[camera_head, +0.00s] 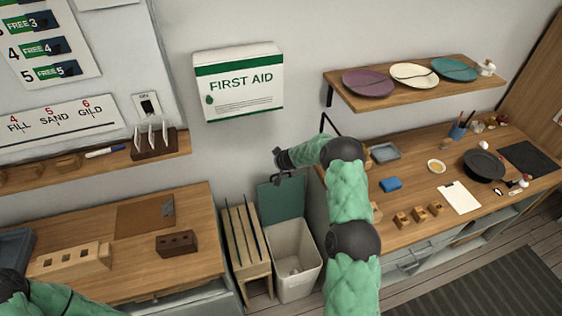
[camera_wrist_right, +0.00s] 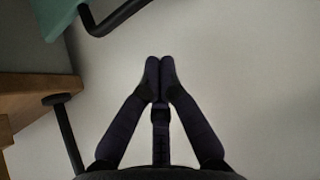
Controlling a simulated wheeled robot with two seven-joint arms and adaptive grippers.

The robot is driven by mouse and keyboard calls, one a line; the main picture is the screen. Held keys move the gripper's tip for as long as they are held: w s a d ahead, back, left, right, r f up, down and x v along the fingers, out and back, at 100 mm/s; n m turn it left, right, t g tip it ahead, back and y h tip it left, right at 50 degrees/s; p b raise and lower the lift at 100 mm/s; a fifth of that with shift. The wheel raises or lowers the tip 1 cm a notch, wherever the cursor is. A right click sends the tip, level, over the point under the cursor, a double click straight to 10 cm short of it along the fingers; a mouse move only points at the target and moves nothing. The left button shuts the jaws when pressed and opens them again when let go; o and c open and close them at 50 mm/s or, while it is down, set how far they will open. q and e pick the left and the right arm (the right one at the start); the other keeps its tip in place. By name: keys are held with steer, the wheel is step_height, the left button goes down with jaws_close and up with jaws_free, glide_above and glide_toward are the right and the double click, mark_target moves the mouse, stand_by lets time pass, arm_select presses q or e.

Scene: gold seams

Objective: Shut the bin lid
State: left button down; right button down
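The bin (camera_head: 297,262) is a pale, open-topped box on the floor between the two counters. Its green lid (camera_head: 281,203) stands raised, upright against the wall behind the opening. My right gripper (camera_head: 281,160) is above the lid's upper edge, near the wall; the head view does not show whether they touch. In the right wrist view my right gripper (camera_wrist_right: 160,75) is shut, its fingertips together with nothing visible between them. A green panel with a black bar (camera_wrist_right: 60,18) shows at that view's upper left, probably the lid. Only part of my left arm shows, at the lower left.
A slatted wooden stand (camera_head: 245,243) is just left of the bin. The right counter (camera_head: 405,215), holding several small items, is close on the bin's right, partly behind my right arm. A first aid box (camera_head: 238,82) hangs on the wall above. The left counter (camera_head: 130,270) holds blocks.

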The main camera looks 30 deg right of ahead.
steer(key=shift+f+b, duration=2.25)
steer(key=shift+b, duration=0.2)
steer(key=shift+s, duration=0.1)
